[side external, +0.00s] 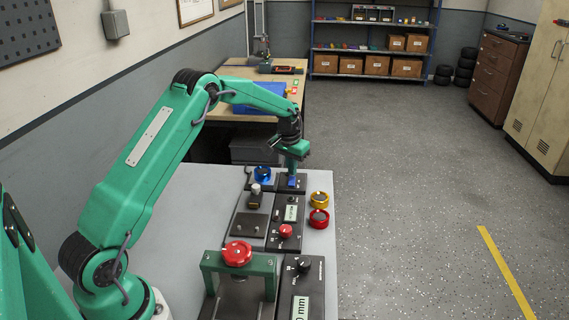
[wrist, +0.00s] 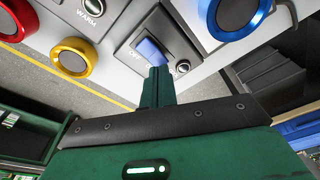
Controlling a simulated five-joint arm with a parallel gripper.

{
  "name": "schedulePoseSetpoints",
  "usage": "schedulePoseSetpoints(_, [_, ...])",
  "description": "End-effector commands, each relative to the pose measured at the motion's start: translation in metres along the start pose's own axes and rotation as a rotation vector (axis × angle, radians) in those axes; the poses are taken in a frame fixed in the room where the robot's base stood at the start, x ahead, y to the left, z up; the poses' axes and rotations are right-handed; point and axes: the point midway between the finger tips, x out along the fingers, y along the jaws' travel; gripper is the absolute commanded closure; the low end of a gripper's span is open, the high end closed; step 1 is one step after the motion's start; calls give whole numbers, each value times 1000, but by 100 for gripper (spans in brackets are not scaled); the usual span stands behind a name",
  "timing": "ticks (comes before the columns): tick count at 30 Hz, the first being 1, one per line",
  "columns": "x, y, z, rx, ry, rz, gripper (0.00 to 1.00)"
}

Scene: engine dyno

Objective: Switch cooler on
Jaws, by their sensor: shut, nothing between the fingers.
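A blue rocker switch (side external: 291,182) sits on a dark panel at the far end of the bench. In the wrist view the blue switch (wrist: 151,50) is set in a dark square plate, with small white lettering beside it that I cannot read surely. My gripper (side external: 291,173) points down right over the switch, shut and empty. In the wrist view the closed green fingers (wrist: 159,72) end at the near edge of the switch and hide part of it. I cannot tell whether they touch it, or which way the rocker is set.
Close by are a blue ring (side external: 263,174), a yellow ring (side external: 319,200) and a red ring (side external: 319,219). Nearer stand a red knob (side external: 286,230) and a green frame with a red handwheel (side external: 237,254). The floor right of the bench is clear.

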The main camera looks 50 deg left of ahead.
Motion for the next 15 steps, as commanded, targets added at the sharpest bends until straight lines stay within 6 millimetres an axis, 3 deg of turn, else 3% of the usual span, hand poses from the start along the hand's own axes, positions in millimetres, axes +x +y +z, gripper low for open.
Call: schedulePoseSetpoints(15, [6, 0, 1, 0, 0, 0, 100])
